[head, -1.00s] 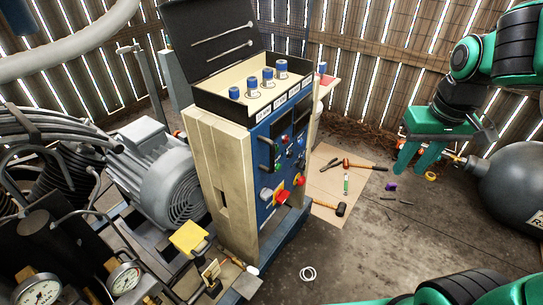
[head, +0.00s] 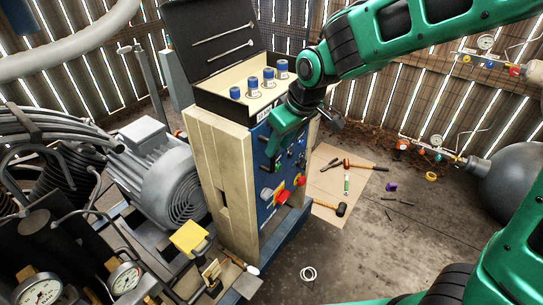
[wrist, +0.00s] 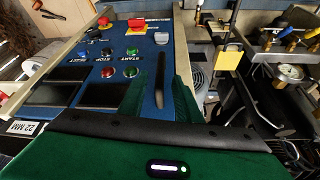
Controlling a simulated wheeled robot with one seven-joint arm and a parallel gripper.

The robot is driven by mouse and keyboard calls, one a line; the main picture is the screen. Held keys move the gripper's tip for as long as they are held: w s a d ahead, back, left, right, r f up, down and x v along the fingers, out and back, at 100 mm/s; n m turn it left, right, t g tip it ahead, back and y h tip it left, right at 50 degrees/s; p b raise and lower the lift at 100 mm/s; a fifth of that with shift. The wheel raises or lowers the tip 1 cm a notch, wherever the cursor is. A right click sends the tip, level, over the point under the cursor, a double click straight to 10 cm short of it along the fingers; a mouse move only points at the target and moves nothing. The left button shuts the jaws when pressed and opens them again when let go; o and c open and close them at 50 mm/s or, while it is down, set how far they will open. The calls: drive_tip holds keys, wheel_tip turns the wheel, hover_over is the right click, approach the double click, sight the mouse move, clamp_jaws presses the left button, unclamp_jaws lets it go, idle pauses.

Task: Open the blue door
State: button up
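The blue door (head: 266,211) is the front panel of the beige cabinet, with buttons and a red rotary switch (head: 282,196). It looks shut. In the wrist view the blue door (wrist: 146,62) fills the upper left and middle, with a slim black handle (wrist: 160,80) near its right edge. My gripper (head: 275,150) is in front of the door's upper part and hides some of its controls. In the wrist view my gripper (wrist: 159,98) is open, with one green finger on each side of the handle. Gaps show between fingers and handle; contact cannot be told.
An open-lidded box (head: 222,101) with blue-capped parts sits on top of the cabinet. A grey motor (head: 160,175) and gauges stand to the left. A mat (head: 325,190) with tools lies on the floor to the right. Floor in front of the cabinet is mostly clear.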

sight(273, 168)
drive_tip(key=x, duration=0.6)
drive_tip(key=shift+w+f, duration=0.1)
drive_tip(key=shift+f, duration=0.2)
clamp_jaws()
